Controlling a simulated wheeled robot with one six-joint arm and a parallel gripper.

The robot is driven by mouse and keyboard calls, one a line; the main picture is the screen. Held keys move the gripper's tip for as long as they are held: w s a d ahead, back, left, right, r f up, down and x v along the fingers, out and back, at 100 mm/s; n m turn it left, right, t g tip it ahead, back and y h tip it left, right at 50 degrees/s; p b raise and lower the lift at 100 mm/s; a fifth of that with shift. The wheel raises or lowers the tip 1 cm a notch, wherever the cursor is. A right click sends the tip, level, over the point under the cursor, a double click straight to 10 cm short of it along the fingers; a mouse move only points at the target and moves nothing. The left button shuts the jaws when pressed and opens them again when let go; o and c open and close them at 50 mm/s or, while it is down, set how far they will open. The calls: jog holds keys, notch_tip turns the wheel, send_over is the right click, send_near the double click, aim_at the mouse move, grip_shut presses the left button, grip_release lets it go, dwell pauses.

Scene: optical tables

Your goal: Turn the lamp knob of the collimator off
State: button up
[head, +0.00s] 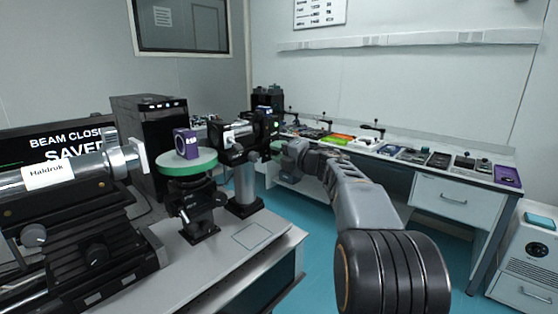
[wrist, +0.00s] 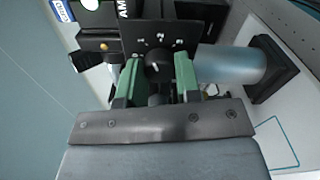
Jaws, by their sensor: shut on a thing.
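The collimator appears to be the black unit (head: 238,153) on a thick grey post in the middle of the head view. A small round black knob (wrist: 157,62) with a light mark sits on this panel. My gripper (wrist: 158,75) has its green fingers on both sides of the knob and is shut on it. In the head view my gripper (head: 277,150) reaches the unit's right side; the knob is hidden there.
A green-topped round stage (head: 188,164) with a purple block (head: 186,144) stands left of the unit. A grey "Haldruk" instrument (head: 60,180) is at far left, before a screen reading "SAVED". A bench (head: 440,190) with several small items runs behind my arm.

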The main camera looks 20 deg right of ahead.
jog(key=n+b, duration=0.1)
jog(key=n, duration=0.1)
jog(key=n+b, duration=0.3)
jog(key=n, duration=0.1)
jog(key=shift+f+n, duration=0.25)
jog(key=shift+n, duration=0.05)
jog(key=n+b, duration=0.3)
jog(key=n, duration=0.1)
jog(key=shift+r+n+b, duration=0.1)
jog(key=shift+n+b, duration=0.6)
jog(key=shift+n, duration=0.5)
jog(key=o, duration=0.9)
jog(key=shift+d, duration=0.1)
jog(key=v, duration=1.3)
jog(key=shift+s+d, duration=0.2)
jog(key=shift+s, duration=0.15)
jog(key=shift+r, duration=0.1)
